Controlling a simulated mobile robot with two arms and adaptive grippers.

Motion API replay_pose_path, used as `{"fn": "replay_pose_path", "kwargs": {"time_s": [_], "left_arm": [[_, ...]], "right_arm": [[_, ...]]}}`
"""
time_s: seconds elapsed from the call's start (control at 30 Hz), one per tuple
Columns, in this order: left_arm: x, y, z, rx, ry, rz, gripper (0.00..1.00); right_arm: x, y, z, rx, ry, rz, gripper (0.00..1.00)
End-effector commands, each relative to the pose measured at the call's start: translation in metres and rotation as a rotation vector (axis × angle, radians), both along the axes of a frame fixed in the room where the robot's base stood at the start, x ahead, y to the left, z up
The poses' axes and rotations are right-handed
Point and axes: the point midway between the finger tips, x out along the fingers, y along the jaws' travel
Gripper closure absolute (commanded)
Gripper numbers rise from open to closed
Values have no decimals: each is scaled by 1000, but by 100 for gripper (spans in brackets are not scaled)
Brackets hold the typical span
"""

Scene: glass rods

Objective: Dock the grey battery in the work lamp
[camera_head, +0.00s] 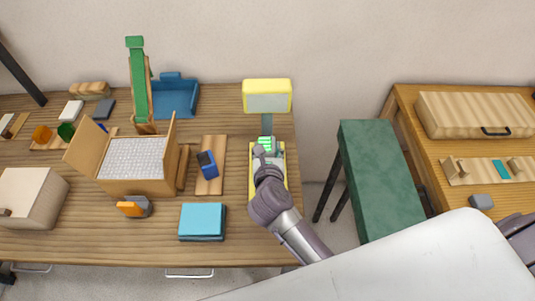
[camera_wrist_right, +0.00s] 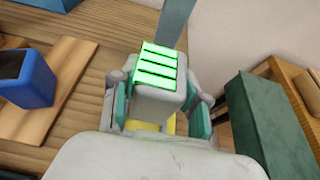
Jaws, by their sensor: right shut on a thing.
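The work lamp (camera_head: 267,86) stands at the right end of the long wooden table, with a yellow head, a pale panel and a yellow base (camera_head: 253,187). In the right wrist view my right gripper (camera_wrist_right: 160,112) is shut on the grey battery (camera_wrist_right: 158,102), one teal fingertip on each side. The battery's top has several bright green bars, which also show in the head view. Yellow shows just below it; the fingers hide whether it is fully seated. My left gripper is out of view.
A wooden board with a blue device (camera_head: 208,164) lies left of the lamp. A teal box (camera_head: 202,220) is near the front edge. A green stool (camera_head: 378,175) and another table stand to the right.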

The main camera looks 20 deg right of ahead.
Motion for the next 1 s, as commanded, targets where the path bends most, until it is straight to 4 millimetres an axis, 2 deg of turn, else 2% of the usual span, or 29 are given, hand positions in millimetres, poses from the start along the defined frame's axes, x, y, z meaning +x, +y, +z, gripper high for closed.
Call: {"fn": "replay_pose_path", "kwargs": {"time_s": [0.1,0.17,0.4,0.77,0.8,0.93,1.0], "left_arm": [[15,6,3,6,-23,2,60],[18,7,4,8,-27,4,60],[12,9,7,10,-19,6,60],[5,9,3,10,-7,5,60],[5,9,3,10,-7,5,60],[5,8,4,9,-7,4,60],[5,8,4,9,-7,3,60]], "right_arm": [[6,-2,-4,-2,-3,0,100],[6,-3,-10,-3,1,1,100],[6,-2,-41,-2,-1,1,100],[6,-2,-46,1,-2,1,100],[5,-2,-47,0,0,0,53],[5,-2,-46,0,0,0,32],[5,-2,-46,0,0,0,30]]}}
